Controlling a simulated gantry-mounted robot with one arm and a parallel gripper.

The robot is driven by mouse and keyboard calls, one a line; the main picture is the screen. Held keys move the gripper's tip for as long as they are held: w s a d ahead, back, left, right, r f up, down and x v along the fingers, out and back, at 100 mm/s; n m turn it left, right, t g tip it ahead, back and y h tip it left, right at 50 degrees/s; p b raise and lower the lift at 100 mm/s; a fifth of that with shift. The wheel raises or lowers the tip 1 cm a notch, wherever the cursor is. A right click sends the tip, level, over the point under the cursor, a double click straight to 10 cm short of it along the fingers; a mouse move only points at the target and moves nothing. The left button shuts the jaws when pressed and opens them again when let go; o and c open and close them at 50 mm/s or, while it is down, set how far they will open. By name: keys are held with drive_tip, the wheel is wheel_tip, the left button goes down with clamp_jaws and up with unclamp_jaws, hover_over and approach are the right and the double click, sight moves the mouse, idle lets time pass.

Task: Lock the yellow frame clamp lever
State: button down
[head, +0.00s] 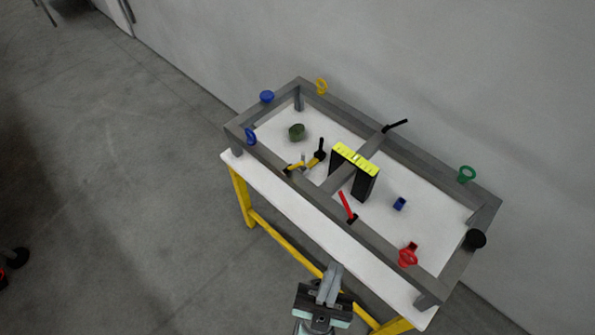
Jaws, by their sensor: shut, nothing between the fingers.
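A small yellow clamp (297,166) sits on the near long rail of the grey frame (394,251), left of the middle. Black parts show at its ends, and a black-tipped lever (320,150) stands up beside its right end. I cannot tell from here whether the lever is locked. My gripper (330,276) is at the bottom centre, in front of the table's near edge. Its fingers are together and empty, well apart from the clamp, which is up and to the left of it.
A black block with a yellow top (355,157) stands mid-frame. A red lever (346,205) rises from the near rail. Blue, yellow, green, red and black knobs or rings line the frame. A green object (297,132) and a blue cube (399,204) lie on the white tabletop (270,192). A wall is behind.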

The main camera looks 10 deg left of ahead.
sight(295, 166)
drive_tip(key=w+d+f+m+g+h+b, duration=0.3)
drive_tip(key=w+f+m+g+h+b, duration=0.35)
drive_tip(key=f, duration=0.65)
drive_tip(key=w+d+f+m+g+h+b, duration=0.3)
drive_tip(key=w+f+m+g+b, duration=0.4)
drive_tip(key=w+f+m+b, duration=0.4)
drive_tip(key=w+a+f+m+y+b, duration=0.2)
drive_tip(key=w+a+f+y+b, duration=0.45)
drive_tip(key=w+f, duration=0.2)
drive_tip(key=w+a+t+y+b, duration=0.1)
drive_tip(key=w+a+y+b, duration=0.2)
drive_tip(key=a, duration=0.7)
drive_tip(key=shift+a+f+m+y+b, duration=0.4)
drive_tip(key=shift+m+y+b, duration=0.05)
drive_tip(key=shift+y+b, duration=0.6)
drive_tip(key=shift+w+t, duration=0.1)
drive_tip(key=shift+t, duration=0.15)
drive_tip(key=x, duration=1)
drive_tip(key=shift+w+d, duration=0.1)
drive_tip(key=a, duration=0.1)
drive_tip(key=a+r, duration=0.1)
drive_tip(key=shift+w+a, duration=0.25)
drive_tip(key=shift+w, duration=0.05)
drive_tip(key=shift+w+a+r, duration=0.15)
drive_tip(key=shift+a+r, duration=0.1)
drive_tip(key=shift+a, duration=0.3)
